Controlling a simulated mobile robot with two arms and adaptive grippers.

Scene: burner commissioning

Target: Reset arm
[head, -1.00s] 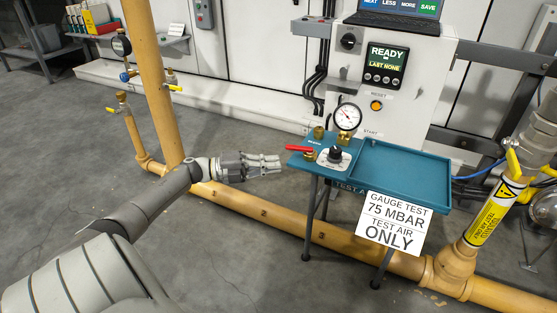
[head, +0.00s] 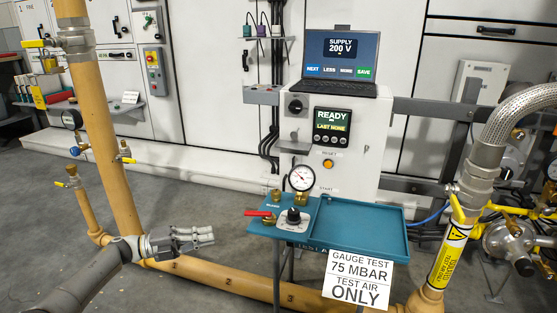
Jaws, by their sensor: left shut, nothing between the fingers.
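My left gripper (head: 207,239) is shut and empty, in the lower left of the head view. It is held above the floor and the yellow pipe, to the left of the teal test table (head: 350,222) and apart from it. The table carries a round pressure gauge (head: 301,178), a red lever (head: 259,213) and a black knob (head: 293,215). My right gripper is not in view.
A white cabinet (head: 345,160) with a READY display (head: 332,127) and a laptop (head: 340,62) stands behind the table. A vertical yellow pipe (head: 108,130) rises at left. Yellow pipework with a braided hose (head: 518,112) stands at right. Grey floor (head: 50,250) is open at lower left.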

